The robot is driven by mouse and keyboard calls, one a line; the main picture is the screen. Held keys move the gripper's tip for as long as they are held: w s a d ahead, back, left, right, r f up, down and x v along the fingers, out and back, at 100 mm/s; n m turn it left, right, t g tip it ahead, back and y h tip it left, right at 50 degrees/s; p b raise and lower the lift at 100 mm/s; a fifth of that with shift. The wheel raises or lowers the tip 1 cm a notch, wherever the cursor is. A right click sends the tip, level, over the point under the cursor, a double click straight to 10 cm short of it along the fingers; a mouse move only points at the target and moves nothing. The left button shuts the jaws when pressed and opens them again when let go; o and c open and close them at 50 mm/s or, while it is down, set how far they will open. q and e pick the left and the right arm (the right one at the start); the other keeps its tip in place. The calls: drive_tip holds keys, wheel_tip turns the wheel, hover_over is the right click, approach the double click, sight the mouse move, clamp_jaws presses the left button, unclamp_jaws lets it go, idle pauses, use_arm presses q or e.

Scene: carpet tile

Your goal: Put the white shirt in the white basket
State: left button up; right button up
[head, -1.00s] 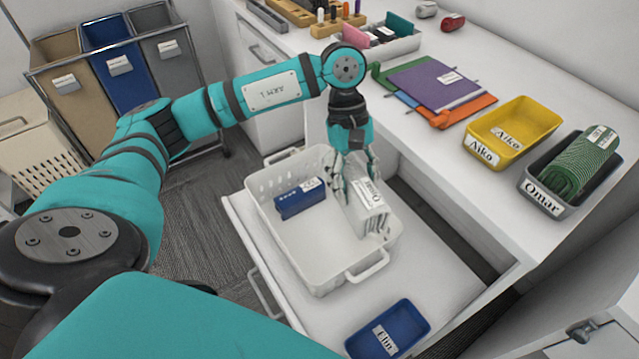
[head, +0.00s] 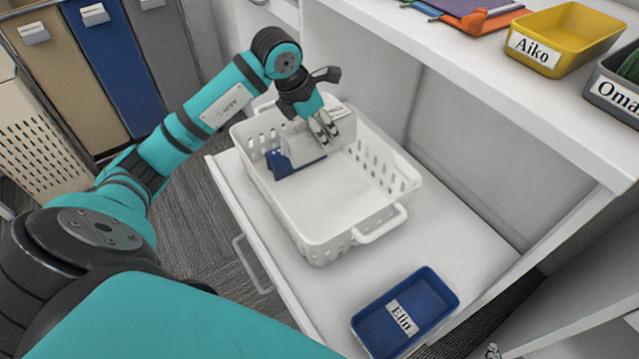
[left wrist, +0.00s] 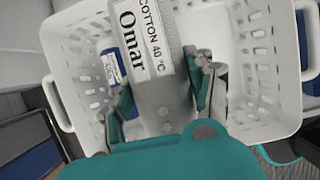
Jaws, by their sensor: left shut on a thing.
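The white shirt (left wrist: 158,100), a folded pale bundle with a tag reading Omar and COTTON 40 °C, is clamped between the fingers of my left gripper (head: 323,128). In the head view the shirt (head: 303,143) is partly hidden by the gripper. It is within the outline of the white basket (head: 318,245), near its far end. I cannot tell whether it rests on the basket floor. A blue folded item (head: 283,168) with a white tag lies in the basket beside the shirt and is partly covered by it in this view. My right gripper is not in view.
The basket stands on a pulled-out white shelf. A blue tray labelled Elin (head: 375,335) is near its front. On the counter at right are a yellow tray labelled Aiko (head: 570,35) and a grey tray labelled Omar (head: 605,95). Tall bins (head: 95,85) stand at left.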

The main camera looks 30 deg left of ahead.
sight(320, 148)
use_arm(q)
wheel_tip(320, 148, down, 2)
drive_tip(key=shift+b, duration=0.5)
wheel_tip(320, 148, down, 3)
drive_tip(key=shift+r+b, duration=0.15)
drive_tip(key=shift+b, duration=0.7)
drive_tip(key=shift+f+b, duration=0.35)
drive_tip(key=shift+f, duration=0.3)
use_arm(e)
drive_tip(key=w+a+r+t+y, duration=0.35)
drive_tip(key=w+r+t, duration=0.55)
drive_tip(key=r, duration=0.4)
use_arm(q)
wheel_tip(320, 148, down, 10)
drive_tip(key=b, duration=0.3)
drive_tip(key=shift+r, duration=0.2)
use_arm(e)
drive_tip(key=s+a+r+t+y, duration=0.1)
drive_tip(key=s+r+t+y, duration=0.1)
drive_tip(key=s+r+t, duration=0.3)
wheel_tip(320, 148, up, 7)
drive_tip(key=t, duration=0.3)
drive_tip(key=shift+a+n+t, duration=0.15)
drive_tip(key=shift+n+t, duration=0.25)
use_arm(q)
drive_tip(key=shift+f, duration=0.15)
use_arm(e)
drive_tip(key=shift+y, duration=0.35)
